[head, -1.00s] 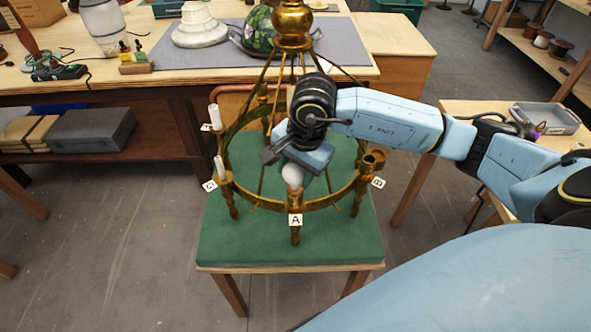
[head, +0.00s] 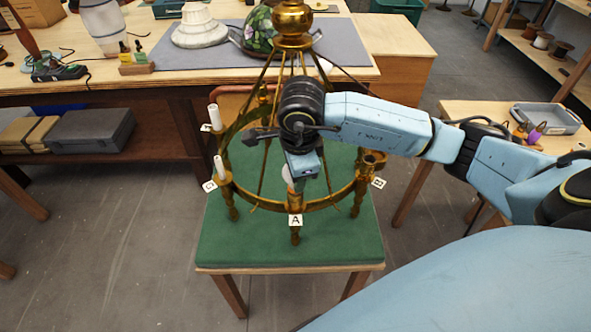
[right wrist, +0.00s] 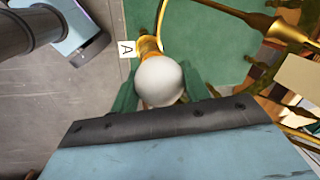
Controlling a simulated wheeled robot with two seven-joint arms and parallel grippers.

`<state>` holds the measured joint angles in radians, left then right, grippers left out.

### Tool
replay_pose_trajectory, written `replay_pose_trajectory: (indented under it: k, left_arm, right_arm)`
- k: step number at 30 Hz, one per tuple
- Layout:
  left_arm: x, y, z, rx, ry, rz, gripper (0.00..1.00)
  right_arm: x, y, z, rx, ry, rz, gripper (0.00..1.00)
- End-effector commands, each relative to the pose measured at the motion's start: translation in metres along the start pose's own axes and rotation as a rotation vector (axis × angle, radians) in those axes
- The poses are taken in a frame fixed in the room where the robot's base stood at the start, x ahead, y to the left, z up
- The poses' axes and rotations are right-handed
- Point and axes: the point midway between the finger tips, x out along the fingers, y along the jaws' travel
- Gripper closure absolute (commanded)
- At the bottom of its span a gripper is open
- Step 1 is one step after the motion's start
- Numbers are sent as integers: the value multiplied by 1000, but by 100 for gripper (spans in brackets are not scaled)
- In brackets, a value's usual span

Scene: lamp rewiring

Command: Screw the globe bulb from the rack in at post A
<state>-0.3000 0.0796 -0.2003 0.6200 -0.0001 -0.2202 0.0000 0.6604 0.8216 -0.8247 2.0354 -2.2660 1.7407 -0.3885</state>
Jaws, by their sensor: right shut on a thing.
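The white globe bulb (right wrist: 160,80) is between the fingers of my right gripper (right wrist: 160,92), which is shut on it. In the head view the bulb (head: 289,172) shows only in part below my right gripper (head: 296,178). It sits right above the brass cup of post A (right wrist: 149,47), marked by the A label (head: 295,220). Whether its base is seated in the cup is hidden by the globe. My left gripper is in neither view.
The brass chandelier ring (head: 330,203) stands on a green-topped table (head: 225,248). White candle sleeves (head: 219,167) stand at post C on the left. Post B (head: 374,160) is at the right. A grey tray (head: 548,118) lies on the right-hand bench.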

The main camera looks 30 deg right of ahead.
Motion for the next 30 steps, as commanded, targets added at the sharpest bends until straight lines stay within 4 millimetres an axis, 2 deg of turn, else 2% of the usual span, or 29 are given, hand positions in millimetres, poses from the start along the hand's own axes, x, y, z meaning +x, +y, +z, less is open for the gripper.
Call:
replay_pose_trajectory:
  k: [15, 27, 30]
  left_arm:
    - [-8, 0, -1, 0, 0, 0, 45]
    - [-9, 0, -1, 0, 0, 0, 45]
    - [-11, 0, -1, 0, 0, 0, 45]
  right_arm:
    - [-2, -3, 0, 623, 112, -7, 78]
    - [-1, -3, 0, 682, 121, -8, 78]
    - [-2, -3, 0, 752, 134, -7, 78]
